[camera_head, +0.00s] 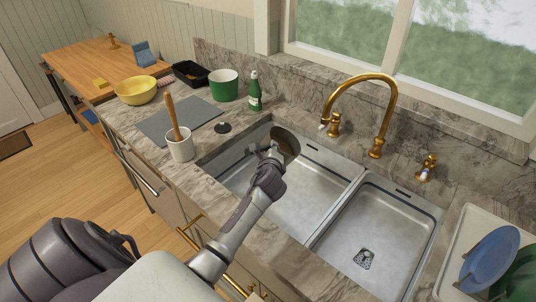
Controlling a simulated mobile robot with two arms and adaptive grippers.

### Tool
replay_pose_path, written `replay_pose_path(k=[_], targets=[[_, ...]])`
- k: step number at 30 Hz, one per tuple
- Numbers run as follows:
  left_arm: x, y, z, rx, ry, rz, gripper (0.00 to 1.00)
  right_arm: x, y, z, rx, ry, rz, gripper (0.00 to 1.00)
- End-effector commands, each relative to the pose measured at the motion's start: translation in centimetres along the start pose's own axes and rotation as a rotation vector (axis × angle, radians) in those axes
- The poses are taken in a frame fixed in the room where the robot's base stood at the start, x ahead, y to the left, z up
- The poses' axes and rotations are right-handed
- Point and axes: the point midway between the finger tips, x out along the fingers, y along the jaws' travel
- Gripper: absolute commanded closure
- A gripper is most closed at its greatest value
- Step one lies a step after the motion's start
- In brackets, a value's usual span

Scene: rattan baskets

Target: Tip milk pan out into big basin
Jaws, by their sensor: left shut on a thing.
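The milk pan (286,142) shows as a small round vessel with a brownish face and a pale rim, tilted on its side above the back of the left sink basin. My left gripper (270,154) is shut on it; the handle is mostly hidden by the fingers. The big basin (316,192) appears to be the left, wider steel sink basin, below the pan; its visible floor looks bare. My forearm and gripper hide part of the basin's left and front. Whether anything is in the pan cannot be told. My right gripper is not in view.
A second steel basin (375,235) with a drain lies to the right. A gold faucet (388,112) arches behind the sink. A white utensil pot (181,147), green bottle (254,93), green bowl (223,85) and yellow bowl (136,91) stand left. A dish rack with plates (490,259) stands right.

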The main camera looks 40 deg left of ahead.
Motion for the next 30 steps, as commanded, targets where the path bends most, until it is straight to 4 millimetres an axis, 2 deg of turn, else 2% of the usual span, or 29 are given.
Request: replay_pose_path(k=[1,21,24,30], targets=[[0.1,0.0,-0.4,0.05,-0.021,-0.005,1.0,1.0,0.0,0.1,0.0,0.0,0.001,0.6],[-0.2,-1.1,-3.1,0.696,-0.245,0.022,1.0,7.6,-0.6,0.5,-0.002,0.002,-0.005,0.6],[-0.3,-1.6,-3.6,0.868,-0.301,0.03,1.0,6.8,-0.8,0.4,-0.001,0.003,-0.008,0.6],[-0.4,-1.8,-4.8,1.116,-0.389,0.041,1.0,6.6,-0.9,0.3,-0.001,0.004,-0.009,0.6]])
